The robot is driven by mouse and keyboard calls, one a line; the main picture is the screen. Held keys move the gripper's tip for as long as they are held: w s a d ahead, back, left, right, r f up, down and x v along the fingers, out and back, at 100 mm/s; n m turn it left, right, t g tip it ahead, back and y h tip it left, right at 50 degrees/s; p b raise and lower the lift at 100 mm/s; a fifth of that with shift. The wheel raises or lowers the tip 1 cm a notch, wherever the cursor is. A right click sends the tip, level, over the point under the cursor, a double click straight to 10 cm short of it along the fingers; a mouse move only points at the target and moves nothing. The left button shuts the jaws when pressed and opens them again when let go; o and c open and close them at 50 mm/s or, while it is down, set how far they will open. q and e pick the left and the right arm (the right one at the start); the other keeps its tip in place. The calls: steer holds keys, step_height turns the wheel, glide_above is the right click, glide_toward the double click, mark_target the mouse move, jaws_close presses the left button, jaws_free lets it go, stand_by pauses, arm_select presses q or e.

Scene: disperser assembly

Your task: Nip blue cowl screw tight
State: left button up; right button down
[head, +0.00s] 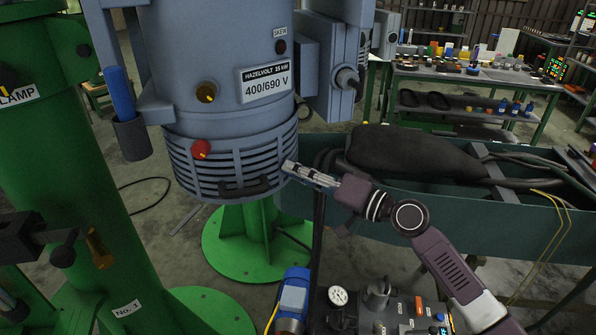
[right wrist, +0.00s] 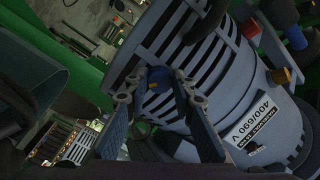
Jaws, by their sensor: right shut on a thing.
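The grey-blue motor housing (head: 215,60) ends below in a slatted cowl (head: 235,165), which also shows in the right wrist view (right wrist: 225,75). My right gripper (head: 289,168) reaches the right side of the cowl. In the right wrist view its fingers are shut on the small blue cowl screw (right wrist: 158,81), mostly covered by the fingertips. The blue screw cannot be made out in the head view. A red screw (head: 201,149) sits at the cowl's front upper edge. My left gripper is not in view.
A dark handle (head: 245,188) sits on the cowl's lower front. A green pedestal (head: 215,240) stands below, a green column (head: 70,150) at left. A teal trough (head: 420,205) with a dark bundle lies behind my right arm.

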steer(key=shift+a+r+m+p, duration=0.1)
steer(key=shift+m+p, duration=1.3)
steer(key=shift+m, duration=1.45)
steer(key=shift+r+m+p, duration=0.1)
steer(key=shift+m+p, duration=1.25)
steer(key=shift+m, duration=1.5)
steer(key=shift+f, duration=0.1)
steer(key=c, duration=1.6)
jaws_free()
steer(key=shift+s, duration=0.1)
